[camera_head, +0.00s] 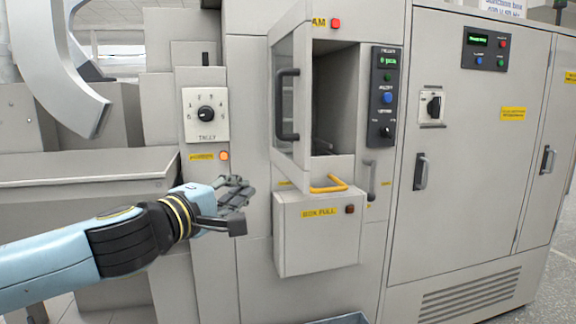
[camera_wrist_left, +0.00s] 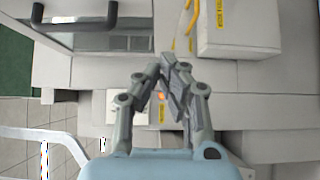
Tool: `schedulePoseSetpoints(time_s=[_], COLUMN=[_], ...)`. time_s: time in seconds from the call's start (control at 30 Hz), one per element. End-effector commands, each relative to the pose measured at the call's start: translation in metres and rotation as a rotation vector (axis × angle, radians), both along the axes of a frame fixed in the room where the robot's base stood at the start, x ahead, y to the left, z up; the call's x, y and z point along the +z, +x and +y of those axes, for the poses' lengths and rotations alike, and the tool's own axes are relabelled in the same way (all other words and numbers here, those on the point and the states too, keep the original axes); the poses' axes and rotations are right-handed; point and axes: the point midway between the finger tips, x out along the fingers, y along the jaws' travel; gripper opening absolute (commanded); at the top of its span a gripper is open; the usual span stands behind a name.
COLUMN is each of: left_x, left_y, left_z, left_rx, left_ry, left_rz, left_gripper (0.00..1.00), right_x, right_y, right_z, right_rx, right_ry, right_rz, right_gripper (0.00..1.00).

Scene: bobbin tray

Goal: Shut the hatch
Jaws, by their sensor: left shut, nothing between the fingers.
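The hatch (camera_head: 302,140) is a framed window panel with a black bar handle (camera_head: 287,104). It stands open, swung out to the left of a dark cabinet opening (camera_head: 334,100). My left gripper (camera_head: 240,192) is shut and empty, below and left of the hatch, apart from it. In the left wrist view the gripper (camera_wrist_left: 170,68) shows with its fingers together. There the hatch (camera_wrist_left: 108,43) and its black handle (camera_wrist_left: 75,24) lie at the upper left, beyond the fingertips. My right gripper is in neither view.
Below the opening, a grey box (camera_head: 318,240) with a yellow handle (camera_head: 328,186) juts out, close right of my left gripper. A control panel (camera_head: 384,95) is right of the opening. A dial plate (camera_head: 205,114) is on the left. A grey trough (camera_head: 85,185) lies behind my arm.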

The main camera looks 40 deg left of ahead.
Motion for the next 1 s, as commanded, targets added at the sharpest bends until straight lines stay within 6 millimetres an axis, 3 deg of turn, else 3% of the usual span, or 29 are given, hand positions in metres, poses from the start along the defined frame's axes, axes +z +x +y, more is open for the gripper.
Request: schedulePoseSetpoints(time_s=[0.43, 0.7, 1.0], left_x=[0.005, 0.002, 0.0], left_y=[0.091, 0.114, 0.117], left_z=[0.008, -0.014, -0.017], left_rx=[0.001, -0.002, -0.002], left_ry=[-0.01, -0.005, -0.002], left_rz=[-0.005, -0.002, -0.001], left_gripper=[0.0, 0.0, 0.0], right_x=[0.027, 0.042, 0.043], right_y=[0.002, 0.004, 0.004], right_z=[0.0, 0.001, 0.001], right_rx=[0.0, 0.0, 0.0], right_ry=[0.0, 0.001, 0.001], right_rz=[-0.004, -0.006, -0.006], right_gripper=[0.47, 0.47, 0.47])
